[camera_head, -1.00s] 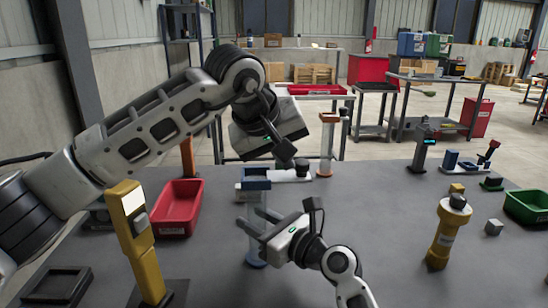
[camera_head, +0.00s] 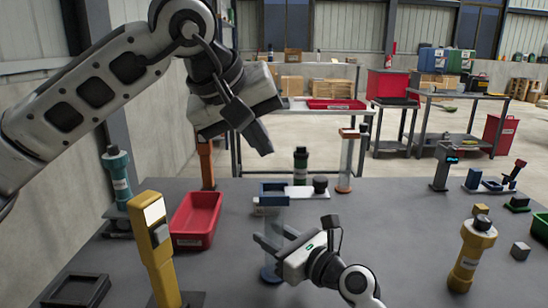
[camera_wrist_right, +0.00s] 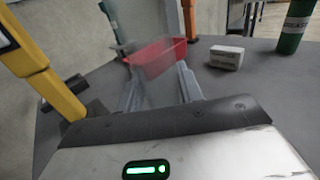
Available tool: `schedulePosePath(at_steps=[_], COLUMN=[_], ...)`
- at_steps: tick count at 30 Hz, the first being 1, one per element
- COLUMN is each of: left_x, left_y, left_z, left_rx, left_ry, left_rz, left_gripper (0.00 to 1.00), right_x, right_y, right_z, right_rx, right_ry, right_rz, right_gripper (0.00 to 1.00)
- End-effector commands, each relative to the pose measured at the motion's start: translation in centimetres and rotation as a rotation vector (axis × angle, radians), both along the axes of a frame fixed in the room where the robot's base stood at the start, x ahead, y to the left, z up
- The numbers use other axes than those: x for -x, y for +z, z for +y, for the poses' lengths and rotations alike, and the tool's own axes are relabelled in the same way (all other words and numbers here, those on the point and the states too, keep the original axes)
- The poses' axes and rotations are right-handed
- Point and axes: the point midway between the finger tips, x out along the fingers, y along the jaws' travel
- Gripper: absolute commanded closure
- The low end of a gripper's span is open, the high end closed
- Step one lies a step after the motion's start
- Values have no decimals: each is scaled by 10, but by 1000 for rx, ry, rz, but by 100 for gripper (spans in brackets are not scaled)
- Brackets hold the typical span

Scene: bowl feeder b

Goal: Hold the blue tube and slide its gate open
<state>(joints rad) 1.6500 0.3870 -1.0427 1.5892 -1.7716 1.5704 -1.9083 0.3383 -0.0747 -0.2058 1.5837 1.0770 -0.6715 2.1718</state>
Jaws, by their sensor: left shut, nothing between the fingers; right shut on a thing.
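The blue tube stands upright mid-table, with a blue head (camera_head: 272,194), a clear body (camera_head: 274,222) and a blue foot (camera_head: 270,274). A pale bar (camera_head: 299,192) with a black knob (camera_head: 320,185) extends from the right of the head; it looks like the gate. My right gripper (camera_head: 268,240) is shut on the clear body, below the head. In the right wrist view, its fingers (camera_wrist_right: 160,88) lie either side of the clear body (camera_wrist_right: 155,50). My left gripper (camera_head: 262,141) is shut and empty, above the head and apart from the knob.
A red bin (camera_head: 196,222) and a yellow post (camera_head: 158,245) stand left. A dark green tube (camera_head: 301,165) and an orange-topped tube (camera_head: 346,160) stand behind. A yellow tube (camera_head: 472,255) stands right. Table between the right gripper and the yellow tube is clear.

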Motion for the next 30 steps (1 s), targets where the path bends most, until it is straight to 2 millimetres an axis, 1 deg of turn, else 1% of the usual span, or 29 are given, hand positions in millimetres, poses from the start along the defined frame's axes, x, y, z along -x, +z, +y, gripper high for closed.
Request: schedulePosePath(at_steps=[4,11,12,14,15,24,27,30], left_x=[4,4,4,4,4,4,4,4], left_y=[7,7,7,7,7,7,7,7], left_z=[3,4,4,4,4,4,4,3], left_rx=[-1,-1,-1,-1,-1,-1,-1,-1], left_ry=[0,0,0,0,0,0,0,0], left_rz=[0,0,0,0,0,1,1,1], left_gripper=[100,100,100,100,100,100,100,100], right_x=[0,0,0,0,0,1,7,19], right_y=[-1,-1,-1,-1,-1,0,-1,-1], right_z=[-1,-1,-1,-1,-1,-2,-9,-20], right_rx=[1,1,1,1,1,0,0,2], right_ry=[-2,-2,-2,-2,-2,-2,-4,-3], right_rz=[0,0,0,0,0,0,0,-1], right_gripper=[100,100,61,44,38,38,38,38])
